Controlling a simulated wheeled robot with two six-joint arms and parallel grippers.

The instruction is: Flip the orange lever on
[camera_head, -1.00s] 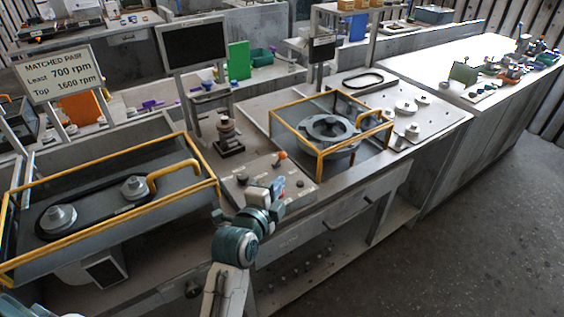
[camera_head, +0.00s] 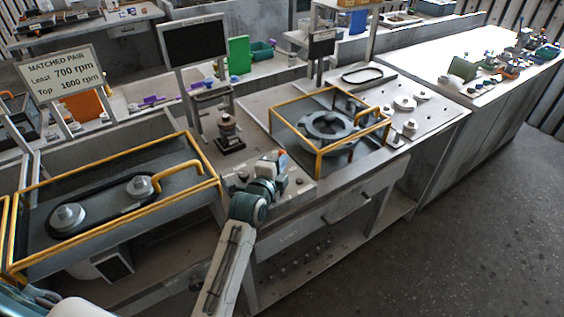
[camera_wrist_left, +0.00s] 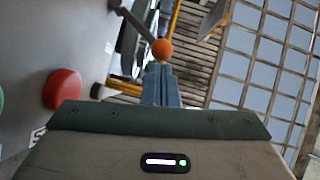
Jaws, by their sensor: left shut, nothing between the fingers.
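The orange lever (camera_head: 282,153) stands on the control panel in the middle of the bench in the head view, partly hidden by my left arm. In the left wrist view its orange ball knob (camera_wrist_left: 162,49) sits at the end of a dark rod that slopes up to the left. My left gripper (camera_head: 275,162) is at the panel, close by the knob. In the left wrist view the left gripper's blue fingers (camera_wrist_left: 160,72) are shut and empty, with their tips just below the knob. I cannot tell whether they touch it. My right gripper is not in view.
A red button (camera_wrist_left: 62,90) stands on the panel left of the fingers in the wrist view. A yellow-framed blower housing (camera_head: 325,125) stands to the right, and a yellow-railed belt unit (camera_head: 105,200) to the left. A dark screen (camera_head: 194,42) stands behind.

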